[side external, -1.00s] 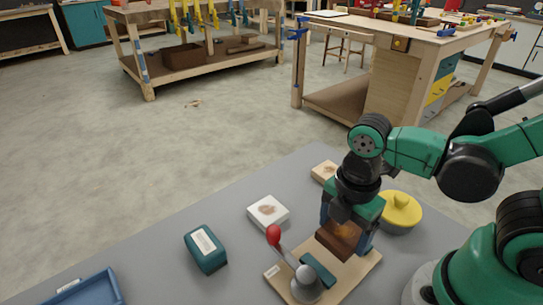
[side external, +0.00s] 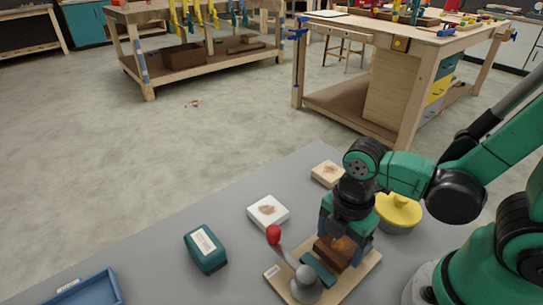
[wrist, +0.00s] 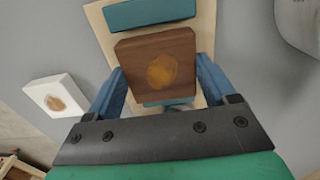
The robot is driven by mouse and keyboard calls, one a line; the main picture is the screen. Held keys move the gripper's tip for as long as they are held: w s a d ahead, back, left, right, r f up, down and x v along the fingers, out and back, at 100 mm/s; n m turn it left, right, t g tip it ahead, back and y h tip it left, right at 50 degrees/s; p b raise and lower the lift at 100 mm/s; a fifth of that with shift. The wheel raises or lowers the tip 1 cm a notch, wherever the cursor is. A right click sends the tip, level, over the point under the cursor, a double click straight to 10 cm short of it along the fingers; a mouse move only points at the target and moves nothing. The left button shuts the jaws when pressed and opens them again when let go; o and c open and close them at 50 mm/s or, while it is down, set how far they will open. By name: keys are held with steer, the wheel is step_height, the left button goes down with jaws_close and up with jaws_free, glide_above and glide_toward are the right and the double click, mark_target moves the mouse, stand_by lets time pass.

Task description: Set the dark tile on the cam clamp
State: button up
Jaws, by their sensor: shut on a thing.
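The dark tile (side external: 333,253) is a brown wooden block with an orange-brown patch on its top. My gripper (side external: 347,250) is shut on it, with one blue finger on each side. In the wrist view the tile (wrist: 158,66) sits between the fingers. The cam clamp is a pale wooden board (side external: 361,268) with a teal bar (side external: 318,269), a grey knob and a lever with a red ball (side external: 273,234). The tile is low over the board, beside the teal bar. I cannot tell whether it touches the board.
A white tile (side external: 268,213) and a pale wooden tile (side external: 327,174) lie behind the clamp. A teal box (side external: 205,249) and a blue tray (side external: 92,290) are to the left.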

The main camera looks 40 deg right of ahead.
steer(key=shift+f, duration=0.1)
steer(key=o, duration=1.1)
steer(key=shift+o, duration=0.2)
steer(key=shift+r, duration=3)
steer(key=w+d+r+m+t, duration=0.5)
steer(key=w+m+t, duration=0.2)
steer(key=m, duration=1.1)
steer(key=shift+w+r, duration=0.3)
steer(key=shift+w, duration=0.05)
